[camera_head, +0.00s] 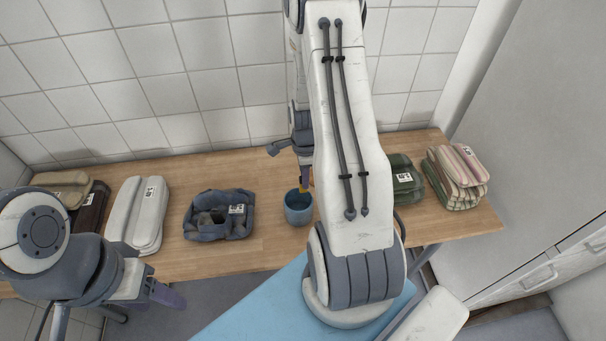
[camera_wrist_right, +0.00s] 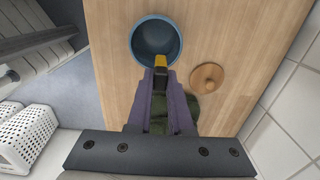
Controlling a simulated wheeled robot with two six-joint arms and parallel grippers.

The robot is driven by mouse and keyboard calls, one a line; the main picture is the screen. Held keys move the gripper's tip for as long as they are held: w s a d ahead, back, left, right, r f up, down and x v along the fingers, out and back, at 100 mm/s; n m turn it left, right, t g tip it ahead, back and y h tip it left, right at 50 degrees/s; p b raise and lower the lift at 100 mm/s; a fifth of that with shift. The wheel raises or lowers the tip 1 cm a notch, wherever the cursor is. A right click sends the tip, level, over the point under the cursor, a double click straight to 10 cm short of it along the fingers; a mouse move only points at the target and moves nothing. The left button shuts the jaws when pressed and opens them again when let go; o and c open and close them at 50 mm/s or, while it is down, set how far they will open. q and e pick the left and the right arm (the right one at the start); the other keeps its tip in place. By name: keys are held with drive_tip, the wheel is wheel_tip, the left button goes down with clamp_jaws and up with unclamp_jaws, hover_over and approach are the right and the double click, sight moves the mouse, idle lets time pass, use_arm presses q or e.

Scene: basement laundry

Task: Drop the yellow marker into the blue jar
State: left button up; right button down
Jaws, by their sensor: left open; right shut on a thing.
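The blue jar (camera_head: 298,214) stands upright on the wooden table, its open mouth facing up. In the right wrist view the jar (camera_wrist_right: 136,45) is just beyond my fingertips and looks empty. My right gripper (camera_wrist_right: 161,78) is shut on the yellow marker (camera_wrist_right: 160,61), which has a dark part near the fingers. The marker's yellow end overlaps the jar's near rim in that view. In the head view my right arm hides most of this gripper, above the jar. My left gripper (camera_head: 170,296) is open and empty, low at the left in front of the table.
A round wooden lid (camera_wrist_right: 207,78) lies beside the jar. A blue folded-cloth bundle (camera_head: 218,229), white towels (camera_head: 150,213), green cloth (camera_head: 404,184) and striped cloths (camera_head: 459,172) lie along the table (camera_head: 265,246). A white basket (camera_wrist_right: 28,137) is off the table.

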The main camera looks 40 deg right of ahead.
sight(304, 191)
wheel_tip(304, 191, down, 5)
drive_tip(key=b, duration=0.4)
drive_tip(key=c, duration=0.8)
unclamp_jaws()
drive_tip(key=shift+o, duration=0.2)
drive_tip(key=shift+r, duration=0.1)
wheel_tip(304, 191, up, 10)
drive_tip(key=shift+r, duration=0.15)
